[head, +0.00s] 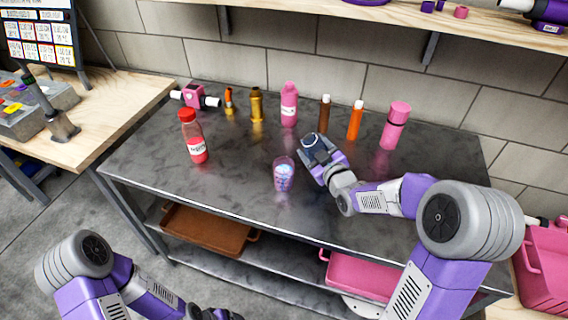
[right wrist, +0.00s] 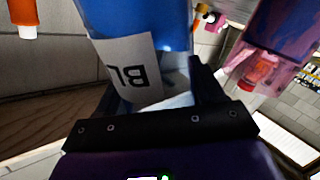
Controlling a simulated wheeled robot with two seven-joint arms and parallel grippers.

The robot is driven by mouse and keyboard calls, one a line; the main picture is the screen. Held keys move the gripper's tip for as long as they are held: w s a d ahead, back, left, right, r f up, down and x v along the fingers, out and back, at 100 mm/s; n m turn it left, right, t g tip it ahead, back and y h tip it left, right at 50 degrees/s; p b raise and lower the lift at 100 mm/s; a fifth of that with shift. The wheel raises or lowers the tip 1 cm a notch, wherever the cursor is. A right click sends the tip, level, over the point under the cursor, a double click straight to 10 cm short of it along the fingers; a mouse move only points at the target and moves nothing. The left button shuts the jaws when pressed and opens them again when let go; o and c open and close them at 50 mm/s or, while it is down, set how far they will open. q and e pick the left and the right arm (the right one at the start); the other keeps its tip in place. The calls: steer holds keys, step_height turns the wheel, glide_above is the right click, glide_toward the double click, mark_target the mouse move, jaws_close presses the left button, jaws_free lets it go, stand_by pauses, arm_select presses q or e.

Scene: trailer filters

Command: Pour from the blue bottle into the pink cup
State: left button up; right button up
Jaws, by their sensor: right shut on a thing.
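The pink cup (head: 284,175) stands upright near the middle of the dark table in the head view, with pale bluish patches showing in it. My right gripper (head: 317,152) is just right of the cup, shut on the blue bottle. The bottle (right wrist: 140,45) fills the upper middle of the right wrist view, with a white label reading "BL". In the head view the hand hides most of it. A translucent pink shape (right wrist: 283,30), apparently the cup, is beside it in the wrist view. My left gripper (head: 213,314) is partly cut off at the bottom edge; its jaws are unclear.
A red bottle (head: 193,138) stands at the table's left. Along the back are a pink bottle (head: 289,104), a brown bottle (head: 324,114), an orange bottle (head: 355,121), and a pink flask (head: 394,126). The table's front left is clear. Trays sit on the lower shelf.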

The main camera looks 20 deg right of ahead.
steer(key=shift+a+r+n, duration=0.25)
steer(key=shift+n, duration=0.15)
steer(key=shift+a+r+n+p, duration=0.15)
steer(key=shift+r+n+p, duration=0.3)
steer(key=shift+p, duration=0.55)
steer(key=shift+f+n+g+h+p, duration=0.3)
steer(key=shift+f+n+h+p, duration=0.1)
steer(key=shift+f+n+p, duration=0.3)
steer(key=shift+d+f+n, duration=0.25)
steer(key=shift+f, duration=0.25)
steer(key=shift+d+f+n, duration=0.2)
steer(key=shift+f+n, duration=0.2)
steer(key=shift+f, duration=0.15)
steer(key=shift+f, duration=0.15)
steer(key=shift+d+r+n+h+p, duration=0.25)
steer(key=shift+n+h+p, duration=0.35)
steer(key=shift+p, duration=0.65)
steer(key=shift+d+r+n+g+p, duration=0.1)
steer(key=shift+r+n+g+p, duration=0.2)
steer(key=shift+r+n+p, duration=0.85)
stand_by(0.6)
steer(key=shift+a+f+h+p, duration=0.1)
steer(key=shift+a+h+p, duration=0.25)
steer(key=shift+p, duration=0.35)
stand_by(1.0)
